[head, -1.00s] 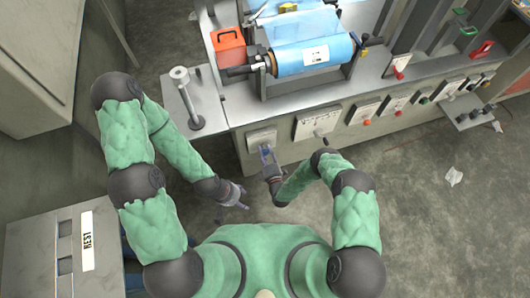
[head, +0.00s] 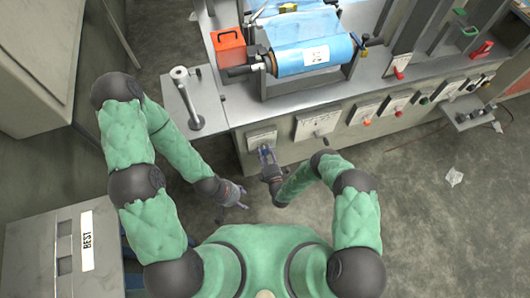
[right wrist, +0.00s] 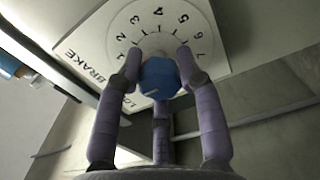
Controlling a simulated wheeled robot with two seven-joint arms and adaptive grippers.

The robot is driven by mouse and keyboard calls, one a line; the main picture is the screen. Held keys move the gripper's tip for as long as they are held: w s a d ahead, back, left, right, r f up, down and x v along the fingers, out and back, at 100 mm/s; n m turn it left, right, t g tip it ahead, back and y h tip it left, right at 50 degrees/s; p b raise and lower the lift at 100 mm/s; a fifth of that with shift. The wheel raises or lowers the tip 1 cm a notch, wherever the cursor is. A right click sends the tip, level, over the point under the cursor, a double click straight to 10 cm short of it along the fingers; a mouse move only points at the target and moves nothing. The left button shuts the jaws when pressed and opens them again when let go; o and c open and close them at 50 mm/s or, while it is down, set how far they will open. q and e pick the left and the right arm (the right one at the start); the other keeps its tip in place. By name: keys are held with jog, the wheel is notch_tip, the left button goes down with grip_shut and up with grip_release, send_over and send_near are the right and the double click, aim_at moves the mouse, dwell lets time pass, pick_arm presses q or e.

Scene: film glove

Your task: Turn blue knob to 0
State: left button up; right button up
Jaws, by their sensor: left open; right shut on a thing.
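The blue knob (right wrist: 160,78) sits on a white dial plate (right wrist: 112,28) marked with numbers and the word BRAKE. Numbers 1 to 7 show around the dial; the 0 mark is not visible. My right gripper (right wrist: 158,68) is shut on the blue knob, its purple fingers around it. In the head view, my right gripper (head: 265,155) is at the leftmost panel plate (head: 262,138), and the knob is hidden there. My left gripper (head: 238,198) is open and empty, low and to the left, apart from the machine.
The machine front carries other dials and knobs (head: 318,125) to the right. A blue film roll (head: 302,58) and an orange box (head: 229,50) are on top. A metal post (head: 186,100) stands at left. Another blue round thing (right wrist: 12,65) shows at left in the wrist view.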

jog(key=o, duration=1.1)
jog(key=shift+s+a, duration=0.1)
jog(key=shift+a, duration=0.25)
jog(key=shift+o, duration=0.2)
jog(key=shift+d, duration=0.1)
jog(key=shift+s+d+f, duration=0.1)
jog(key=shift+s, duration=0.05)
jog(key=v, duration=1.1)
jog(key=shift+s, duration=0.25)
